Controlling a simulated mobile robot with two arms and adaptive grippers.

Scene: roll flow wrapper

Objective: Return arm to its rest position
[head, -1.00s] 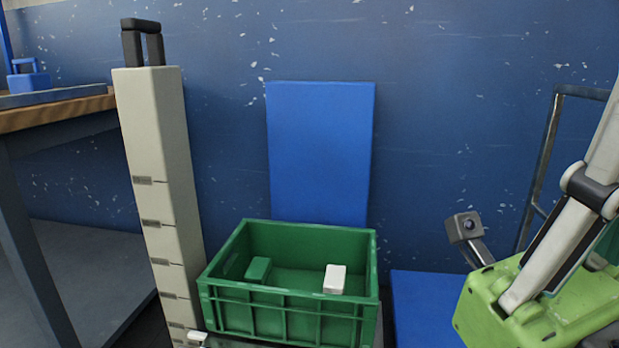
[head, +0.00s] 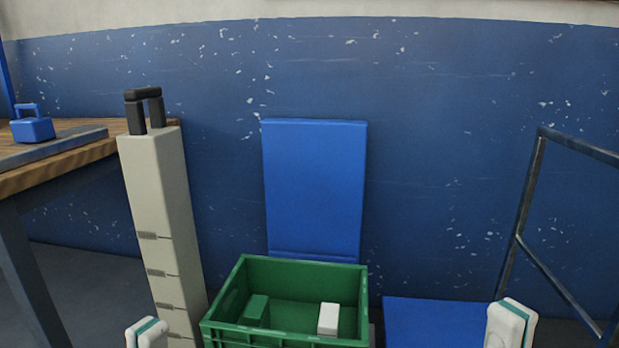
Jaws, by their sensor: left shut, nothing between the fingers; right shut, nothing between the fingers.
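My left gripper (head: 147,333) shows at the bottom left edge of the head view. Only its pale fingertips are in frame, with teal between them, and they are shut and empty. My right gripper (head: 510,325) shows at the bottom edge right of centre, also as pale fingertips with a teal strip, shut and empty. The two are wide apart, on either side of the green crate (head: 290,341). The rest of both arms is below the frame.
The crate holds a white block (head: 328,319) and a green block (head: 256,308). A tall beige post (head: 155,190) with a black handle stands left of it. A workbench (head: 75,158) is at far left. Blue panels (head: 315,185) stand behind; a metal rail (head: 522,215) is at right.

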